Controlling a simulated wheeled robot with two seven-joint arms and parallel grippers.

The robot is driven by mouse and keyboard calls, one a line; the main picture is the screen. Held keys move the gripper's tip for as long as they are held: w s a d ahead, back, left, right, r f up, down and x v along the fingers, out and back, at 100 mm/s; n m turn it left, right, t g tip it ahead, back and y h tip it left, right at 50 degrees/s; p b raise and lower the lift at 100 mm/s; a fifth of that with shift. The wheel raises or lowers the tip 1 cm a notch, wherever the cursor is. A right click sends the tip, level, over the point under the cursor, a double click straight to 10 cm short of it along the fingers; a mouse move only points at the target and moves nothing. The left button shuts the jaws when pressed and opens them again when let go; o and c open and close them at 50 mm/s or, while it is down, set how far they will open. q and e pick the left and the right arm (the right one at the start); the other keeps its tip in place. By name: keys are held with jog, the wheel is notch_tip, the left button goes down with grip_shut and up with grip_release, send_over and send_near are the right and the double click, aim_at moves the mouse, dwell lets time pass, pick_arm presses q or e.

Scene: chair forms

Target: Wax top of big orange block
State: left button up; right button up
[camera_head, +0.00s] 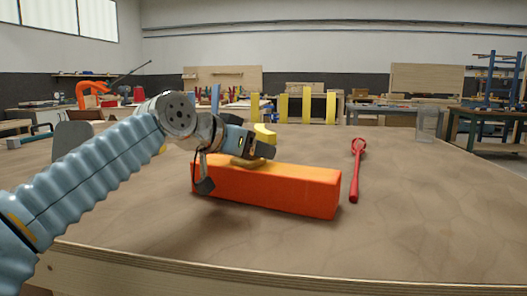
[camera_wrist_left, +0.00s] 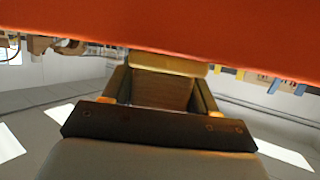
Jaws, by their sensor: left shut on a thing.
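The big orange block (camera_head: 290,188) lies lengthwise on the table, its top face bare to the right of my gripper. My left gripper (camera_head: 262,150) is over the left part of the block and shut on a yellow piece (camera_head: 264,132). A flat yellow part (camera_head: 247,162) shows beneath the gripper at the block's top; whether it joins the upper piece is hidden. In the left wrist view, the yellow piece (camera_wrist_left: 165,64) is between the fingers, close against the orange block (camera_wrist_left: 190,25). Contact is hard to tell. My right gripper is not in view.
A red long-handled tool (camera_head: 356,172) lies on the table (camera_head: 420,215) right of the block. A clear glass (camera_head: 428,124) stands at the table's far right. The table's front is clear. Yellow uprights (camera_head: 306,106) and workbenches stand beyond.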

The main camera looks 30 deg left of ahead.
aim_at(208, 156)
pick_arm(q)
jog(key=shift+s+a, duration=0.1)
jog(key=shift+a, duration=3.85)
jog(key=shift+s+a, duration=0.15)
jog(key=shift+a, duration=1.55)
notch_tip(208, 156, up, 6)
jog(key=p, duration=0.5)
jog(key=shift+p, duration=0.4)
notch_tip(208, 156, up, 3)
jog(key=shift+p, duration=1.1)
